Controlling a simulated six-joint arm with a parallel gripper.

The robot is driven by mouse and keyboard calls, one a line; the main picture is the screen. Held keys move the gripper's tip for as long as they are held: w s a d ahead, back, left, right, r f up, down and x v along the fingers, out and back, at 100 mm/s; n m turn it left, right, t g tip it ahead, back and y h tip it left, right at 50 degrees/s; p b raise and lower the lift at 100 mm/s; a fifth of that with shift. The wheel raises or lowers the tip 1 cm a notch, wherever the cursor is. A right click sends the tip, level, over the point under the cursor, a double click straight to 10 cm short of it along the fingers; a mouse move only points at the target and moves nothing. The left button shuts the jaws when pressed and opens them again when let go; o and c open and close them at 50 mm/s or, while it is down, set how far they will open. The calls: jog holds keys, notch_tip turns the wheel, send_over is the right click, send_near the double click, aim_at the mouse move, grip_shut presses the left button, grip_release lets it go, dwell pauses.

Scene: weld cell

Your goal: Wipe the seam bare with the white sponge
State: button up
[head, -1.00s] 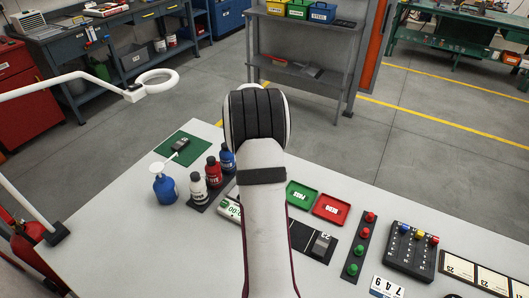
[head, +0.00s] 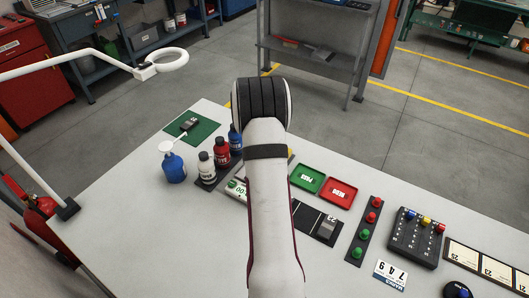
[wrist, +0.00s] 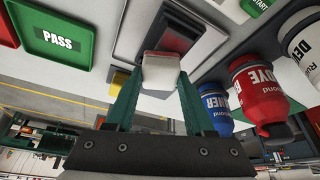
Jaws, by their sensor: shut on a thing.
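In the wrist view, my gripper (wrist: 160,92) has its green fingers shut on the white sponge (wrist: 160,74), a pale block with a reddish-dark band along its far edge. The sponge is at the near end of a dark grey plate (wrist: 184,30) set in a pale surround. It overlaps the plate in the picture; I cannot tell whether they touch. No seam line can be made out, and the sponge's working face is hidden. In the head view, my arm hides the gripper, sponge and this plate.
Red (head: 222,152), white (head: 206,168) and blue (head: 173,168) bottles stand left of my arm. Green PASS (head: 308,178) and red (head: 340,193) trays lie right. A black strip holds a grey piece (head: 327,228). A lamp ring (head: 168,62) hangs at left. The front-left tabletop is clear.

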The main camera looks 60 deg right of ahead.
jog(key=shift+a, duration=2.55)
jog(key=d, duration=0.3)
jog(key=shift+d, duration=0.1)
jog(key=shift+d+f, duration=0.1)
jog(key=shift+d, duration=1.8)
jog(key=shift+d+r, duration=0.1)
jog(key=shift+r, duration=4)
